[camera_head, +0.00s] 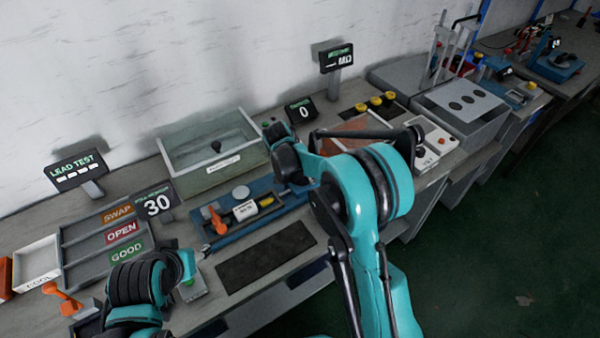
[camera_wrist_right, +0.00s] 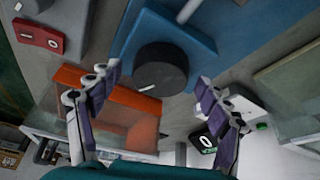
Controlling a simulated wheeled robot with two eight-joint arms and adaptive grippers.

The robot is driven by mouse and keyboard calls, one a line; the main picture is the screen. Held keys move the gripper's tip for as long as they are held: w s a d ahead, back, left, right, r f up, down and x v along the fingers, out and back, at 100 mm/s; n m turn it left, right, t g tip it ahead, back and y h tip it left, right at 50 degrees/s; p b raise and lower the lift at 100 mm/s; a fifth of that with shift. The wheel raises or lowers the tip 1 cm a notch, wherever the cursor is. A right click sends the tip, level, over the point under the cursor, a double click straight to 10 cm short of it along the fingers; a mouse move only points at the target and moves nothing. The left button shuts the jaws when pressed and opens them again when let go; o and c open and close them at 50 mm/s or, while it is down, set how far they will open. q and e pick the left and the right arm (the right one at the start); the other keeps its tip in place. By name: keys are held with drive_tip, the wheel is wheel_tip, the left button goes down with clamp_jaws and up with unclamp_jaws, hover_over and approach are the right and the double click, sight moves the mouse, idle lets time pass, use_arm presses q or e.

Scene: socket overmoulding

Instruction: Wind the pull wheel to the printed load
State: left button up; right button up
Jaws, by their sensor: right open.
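The pull wheel (camera_wrist_right: 160,72) is a round black knob with a white mark toward its lower left, on a blue fixture (camera_wrist_right: 195,35) in the right wrist view. My right gripper (camera_wrist_right: 158,82) is open, its purple-padded fingers on either side of the wheel's near edge; I cannot tell whether they touch it. In the head view my right arm hides the wheel, and the blue fixture (camera_head: 222,238) shows beside it. A sign reads 30 (camera_head: 157,204). A small display reads 0 (camera_head: 303,111). My left arm is at lower left; its fingers are not clear.
Sorting trays (camera_head: 62,245) stand on the left, and a clear-walled bin (camera_head: 212,165) stands behind the blue fixture. In the wrist view, an orange guard (camera_wrist_right: 110,118) and a red switch (camera_wrist_right: 38,35) lie left of the wheel. A dark mat (camera_head: 265,262) lies clear in front.

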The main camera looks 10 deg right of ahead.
drive_tip(key=v, duration=1.2)
drive_tip(key=s+d+r+n+t+y, duration=0.1)
drive_tip(key=s+d+r+n, duration=0.2)
drive_tip(key=s, duration=0.4)
drive_tip(key=s+d+r+n+t+y, duration=0.1)
drive_tip(key=s+d+r+n, duration=0.15)
drive_tip(key=s, duration=0.55)
drive_tip(key=s+d+f+n+t, duration=0.1)
drive_tip(key=s+n, duration=0.1)
drive_tip(key=s, duration=0.4)
drive_tip(key=s+d+f+n+t+y, duration=0.1)
drive_tip(key=s+f+n, duration=0.1)
drive_tip(key=s, duration=0.4)
drive_tip(key=shift+d, duration=0.35)
drive_tip(key=shift+w+f, duration=0.1)
idle(0.4)
